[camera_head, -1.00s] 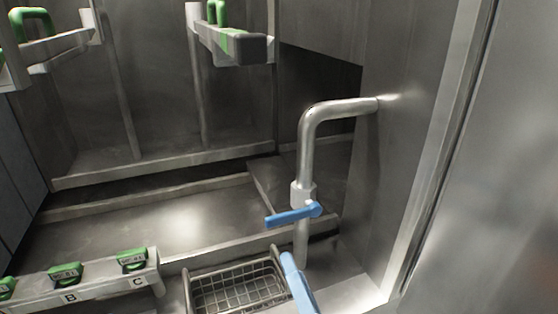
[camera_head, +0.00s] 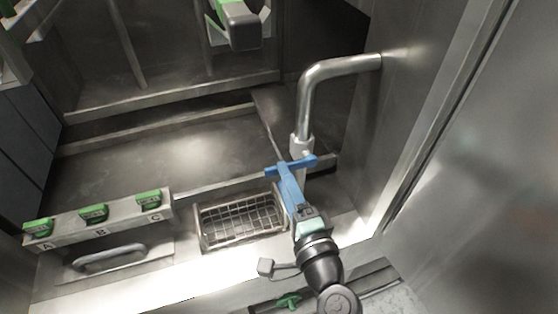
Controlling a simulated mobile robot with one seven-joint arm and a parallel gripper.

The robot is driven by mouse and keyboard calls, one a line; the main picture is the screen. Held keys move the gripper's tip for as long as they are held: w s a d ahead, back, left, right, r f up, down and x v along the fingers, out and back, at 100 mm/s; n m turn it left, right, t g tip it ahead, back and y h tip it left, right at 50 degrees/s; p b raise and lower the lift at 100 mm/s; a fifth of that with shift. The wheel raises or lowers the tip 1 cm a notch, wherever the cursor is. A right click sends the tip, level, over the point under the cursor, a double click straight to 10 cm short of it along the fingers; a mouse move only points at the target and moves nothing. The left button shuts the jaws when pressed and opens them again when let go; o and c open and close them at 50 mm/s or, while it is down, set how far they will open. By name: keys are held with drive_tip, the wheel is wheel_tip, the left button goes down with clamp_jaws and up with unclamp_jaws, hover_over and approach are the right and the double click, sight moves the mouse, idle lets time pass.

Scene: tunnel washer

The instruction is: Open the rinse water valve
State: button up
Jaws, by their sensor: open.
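The valve has a blue lever (camera_head: 304,162) on a steel pipe (camera_head: 307,105) that bends into the right wall. The lever lies roughly across the pipe, its free end pointing left. My gripper (camera_head: 283,168) has blue fingers and comes up from below to the lever's left part. Its fingertips overlap the lever in this view, and I cannot tell whether they touch it. The jaws are open. The fingers hide a part of the lever.
A wire basket (camera_head: 240,220) sits just left of my gripper. A panel (camera_head: 75,229) with green switches marked A, B and C is at the lower left. A grey bar (camera_head: 244,27) hangs at the top. The steel right wall (camera_head: 405,130) stands close to the pipe.

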drive_tip(key=shift+p+x, duration=0.3)
drive_tip(key=shift+x, duration=1.6)
clamp_jaws()
